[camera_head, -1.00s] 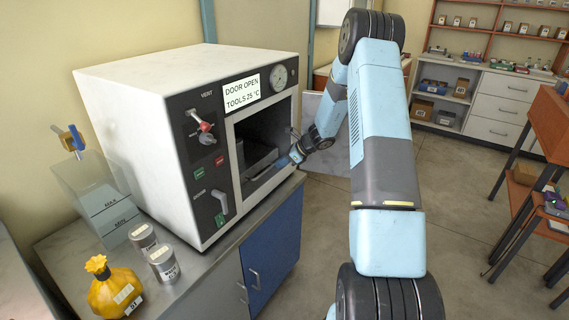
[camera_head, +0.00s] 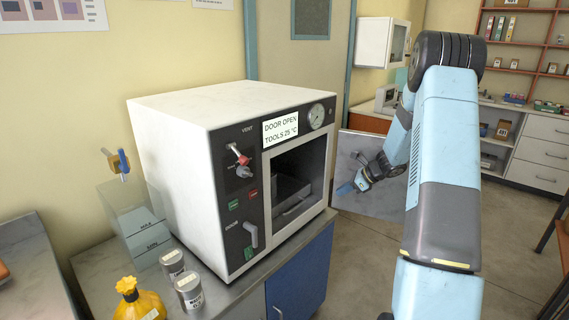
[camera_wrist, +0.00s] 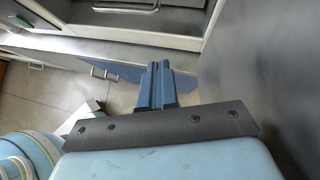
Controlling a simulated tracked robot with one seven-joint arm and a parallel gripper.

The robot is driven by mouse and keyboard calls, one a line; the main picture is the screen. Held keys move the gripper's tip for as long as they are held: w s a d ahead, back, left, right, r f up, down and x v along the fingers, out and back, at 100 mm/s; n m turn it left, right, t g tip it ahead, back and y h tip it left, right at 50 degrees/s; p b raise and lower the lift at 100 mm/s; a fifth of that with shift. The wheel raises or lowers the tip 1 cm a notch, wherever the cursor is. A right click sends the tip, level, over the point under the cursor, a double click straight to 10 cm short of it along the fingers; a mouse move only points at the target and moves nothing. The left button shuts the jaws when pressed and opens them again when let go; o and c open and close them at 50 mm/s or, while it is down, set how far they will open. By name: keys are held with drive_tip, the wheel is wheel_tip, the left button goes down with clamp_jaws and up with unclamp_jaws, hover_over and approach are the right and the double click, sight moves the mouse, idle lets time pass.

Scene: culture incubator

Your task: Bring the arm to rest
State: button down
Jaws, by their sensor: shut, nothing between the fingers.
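My arm (camera_head: 440,190) reaches forward on the right of the head view, bent at a high elbow. My gripper (camera_head: 345,188) is shut and empty, just right of the incubator's opening and in front of its open door panel (camera_head: 385,205). In the wrist view the blue fingers (camera_wrist: 156,72) lie together with nothing between them. The white incubator (camera_head: 165,130) stands on a counter with a dark open chamber, where a dark tray (camera_head: 290,188) shows. Its sign reads "DOOR OPEN TOOLS 25 °C".
Two grey jars (camera_head: 188,291), a yellow bottle (camera_head: 138,304) and a clear tank (camera_head: 135,225) stand on the counter (camera_head: 225,300), left of the incubator. Blue cabinet doors (camera_head: 300,275) are below. Shelving (camera_head: 525,150) is at the back right. Floor beside my arm is open.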

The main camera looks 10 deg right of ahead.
drive_tip(key=s+a+r+n+g+h, duration=0.1)
drive_tip(key=s+a+r+n, duration=0.35)
drive_tip(key=r, duration=0.25)
drive_tip(key=s+a+r+n+h, duration=0.1)
drive_tip(key=s+a+r+n, duration=0.3)
drive_tip(key=s+r, duration=0.25)
drive_tip(key=s+a+r+n+g+h, duration=0.1)
drive_tip(key=s+a+r+n, duration=0.35)
drive_tip(key=r, duration=0.25)
drive_tip(key=s+a+r+n+h, duration=0.1)
drive_tip(key=s+n, duration=0.3)
drive_tip(key=s, duration=0.4)
drive_tip(key=s+r+n+t+h, duration=0.1)
drive_tip(key=s+r+n+h, duration=0.1)
drive_tip(key=s, duration=0.7)
drive_tip(key=s+a+r+n+t+h, duration=0.1)
drive_tip(key=s+r+n, duration=0.4)
drive_tip(key=s, duration=0.3)
drive_tip(key=shift+s+a+n+h, duration=0.3)
drive_tip(key=shift+a, duration=0.05)
drive_tip(key=shift+s+r, duration=0.1)
